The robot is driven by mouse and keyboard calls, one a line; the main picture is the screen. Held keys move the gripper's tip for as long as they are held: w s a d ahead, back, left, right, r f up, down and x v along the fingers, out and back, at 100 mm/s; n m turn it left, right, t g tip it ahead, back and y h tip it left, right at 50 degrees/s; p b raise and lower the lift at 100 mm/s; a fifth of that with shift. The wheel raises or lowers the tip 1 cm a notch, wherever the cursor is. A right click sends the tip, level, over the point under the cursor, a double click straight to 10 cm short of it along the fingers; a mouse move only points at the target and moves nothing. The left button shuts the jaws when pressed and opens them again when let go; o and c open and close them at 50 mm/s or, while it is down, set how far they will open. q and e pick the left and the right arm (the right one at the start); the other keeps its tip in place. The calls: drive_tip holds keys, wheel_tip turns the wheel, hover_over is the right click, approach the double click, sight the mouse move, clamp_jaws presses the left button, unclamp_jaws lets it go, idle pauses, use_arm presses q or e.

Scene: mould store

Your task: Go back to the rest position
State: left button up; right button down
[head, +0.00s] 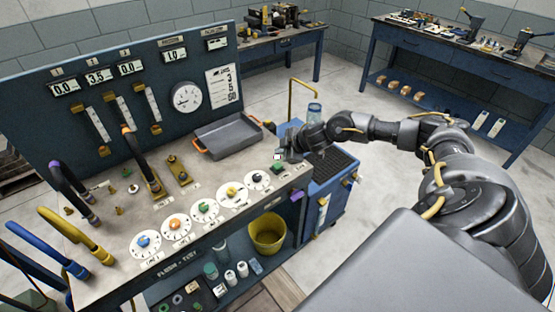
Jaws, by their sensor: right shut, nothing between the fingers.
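My right arm comes in from the right, and its gripper (282,155) is over the right end of the test bench (130,217), beside the grey tray (228,137). The right gripper is shut and empty. It is small in the picture, and I cannot tell whether it touches the bench top. My left gripper is not in view.
The bench carries a gauge panel (150,70), hoses and a row of round dials with coloured knobs (203,208). A yellow bucket (267,233) is on the lower shelf. A blue cart (325,188) stands right of the bench. Floor (385,200) is clear beyond it.

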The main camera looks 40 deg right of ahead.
wheel_tip(320, 180, up, 2)
drive_tip(key=shift+r+p, duration=0.15)
drive_tip(key=shift+p, duration=0.65)
